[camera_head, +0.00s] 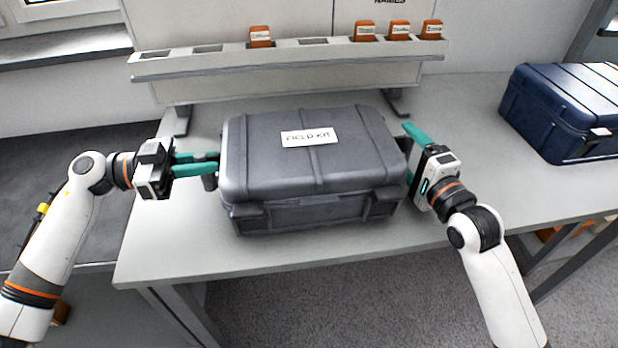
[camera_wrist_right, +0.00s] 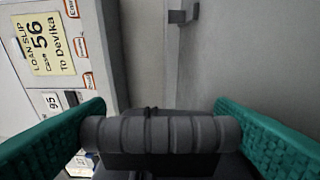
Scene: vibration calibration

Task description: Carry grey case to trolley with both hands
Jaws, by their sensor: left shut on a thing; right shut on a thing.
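The grey case (camera_head: 270,165), labelled "FIELD KIT", sits closed on the grey table (camera_head: 185,245). My left gripper (camera_head: 213,164) is at the case's left side, its green fingers shut on the left handle, which is mostly hidden. My right gripper (camera_head: 408,152) is at the case's right side. In the right wrist view its green fingers (camera_wrist_right: 160,135) are shut on a dark ribbed handle (camera_wrist_right: 160,133). No trolley can be made out in either view.
A dark blue case (camera_head: 560,105) stands on the table at the right. Behind the grey case is a board with a ledge (camera_head: 285,57) holding several orange tags (camera_head: 260,37). In the right wrist view a yellow loan slip (camera_wrist_right: 45,42) reads "Case 56 To Devika". Carpeted floor (camera_head: 350,300) lies in front.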

